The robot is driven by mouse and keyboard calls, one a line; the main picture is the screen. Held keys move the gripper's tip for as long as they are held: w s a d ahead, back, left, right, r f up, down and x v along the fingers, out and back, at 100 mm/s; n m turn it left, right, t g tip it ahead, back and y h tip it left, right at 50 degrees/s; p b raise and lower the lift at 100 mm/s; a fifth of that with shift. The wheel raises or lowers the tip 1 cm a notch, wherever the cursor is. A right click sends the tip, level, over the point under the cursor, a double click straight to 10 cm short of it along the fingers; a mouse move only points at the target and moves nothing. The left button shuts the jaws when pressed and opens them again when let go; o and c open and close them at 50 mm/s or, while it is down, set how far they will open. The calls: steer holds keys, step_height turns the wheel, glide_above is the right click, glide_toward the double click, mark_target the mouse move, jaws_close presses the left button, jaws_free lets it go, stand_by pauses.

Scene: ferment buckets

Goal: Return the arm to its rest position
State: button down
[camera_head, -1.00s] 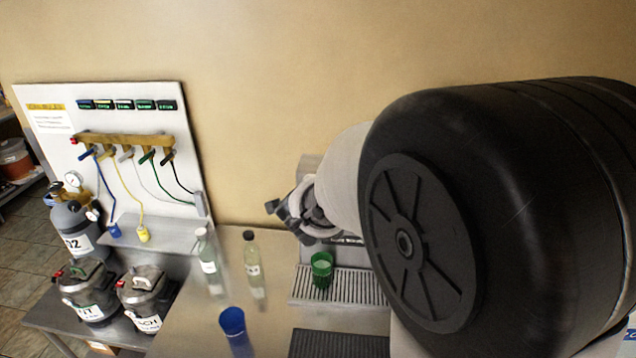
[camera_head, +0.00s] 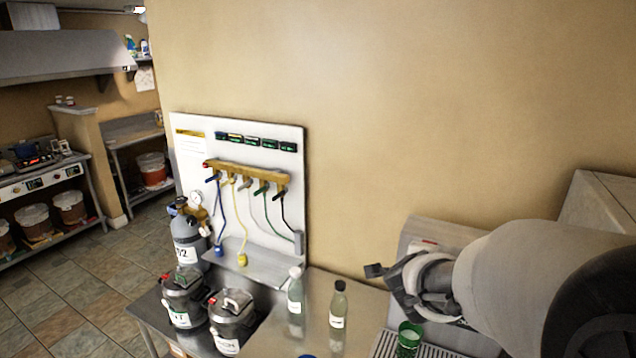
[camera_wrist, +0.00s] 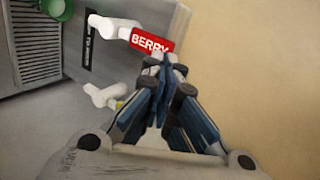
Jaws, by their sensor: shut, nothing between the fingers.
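My gripper (camera_head: 388,280) is at the right in the head view, in front of a grey dispenser (camera_head: 420,228) against the wall and above the counter. In the wrist view my gripper (camera_wrist: 163,75) has its fingers together with nothing between them. A red label reading BERRY (camera_wrist: 152,41) and white taps (camera_wrist: 112,27) on the dispenser show just beyond the fingertips. I cannot tell whether the fingers touch the label. My arm fills the lower right of the head view.
A green cup (camera_head: 409,338) stands below my gripper by the drip tray (camera_head: 440,352). Two bottles (camera_head: 295,292) (camera_head: 338,305) stand to its left. Farther left are two kegs (camera_head: 183,300) (camera_head: 230,318), a gas cylinder (camera_head: 187,242) and a white hose panel (camera_head: 290,165). Open floor lies at far left.

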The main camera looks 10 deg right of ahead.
steer(key=s+a+f+n+g+y+b, duration=0.1)
steer(key=s+a+f+n+y+b, duration=0.25)
steer(key=s+a+n, duration=0.35)
steer(key=s+a+f+n+y+b, duration=0.3)
steer(key=s+a+n+y+b, duration=0.15)
steer(key=a+n, duration=0.4)
steer(key=s+f+n+g+h+b, duration=0.1)
steer(key=s+f+n, duration=0.3)
steer(key=s, duration=0.5)
steer(key=s+d+f+n+g+b, duration=0.1)
steer(key=s+f+n+g+b, duration=0.3)
steer(key=s, duration=0.5)
steer(key=shift+s+f+h, duration=0.15)
steer(key=shift+f+h, duration=0.25)
